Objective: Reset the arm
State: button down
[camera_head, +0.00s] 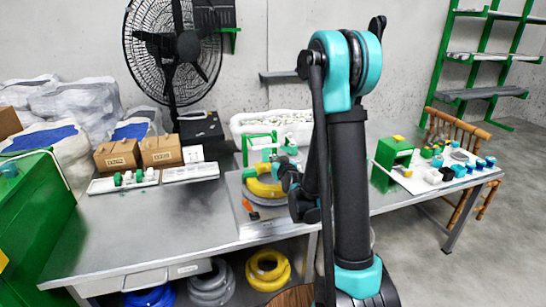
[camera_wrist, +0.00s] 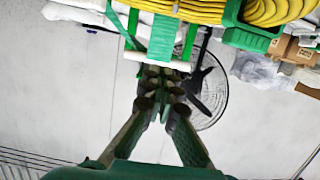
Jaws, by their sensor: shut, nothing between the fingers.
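My gripper (camera_wrist: 158,82) shows in the wrist view with its two dark fingers drawn together and nothing between them. In the head view my teal and black arm rises in front of the table and folds down at its middle. The gripper's tips are hard to make out there, near the yellow coil (camera_head: 265,188) on the metal plate. The wrist picture is upside down. In it the yellow coil (camera_wrist: 255,12) and green parts (camera_wrist: 161,38) lie along the top, beyond the fingertips. I cannot tell the exact gap between them and the fingers.
The metal table (camera_head: 150,225) has bare room at its left front. Two cardboard boxes (camera_head: 117,155) and white trays (camera_head: 124,182) stand behind. A white bin (camera_head: 243,126) is at the back. A board of small parts (camera_head: 415,183) lies right. A black fan (camera_head: 188,45) stands behind.

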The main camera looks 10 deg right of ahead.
jog(key=s+d+f+g+h, duration=0.1)
jog(key=s+d+f+g, duration=0.1)
jog(key=s, duration=0.9)
jog(key=s+d+f+m+g+h, duration=0.1)
jog(key=s+d+f+g, duration=0.2)
jog(key=s, duration=0.8)
jog(key=s+d+f+m+g+h, duration=0.1)
jog(key=s+d+f+g, duration=0.2)
jog(key=s+g, duration=0.3)
jog(key=s+d, duration=0.1)
jog(key=s, duration=0.4)
jog(key=shift+d, duration=0.3)
jog(key=shift+f, duration=0.1)
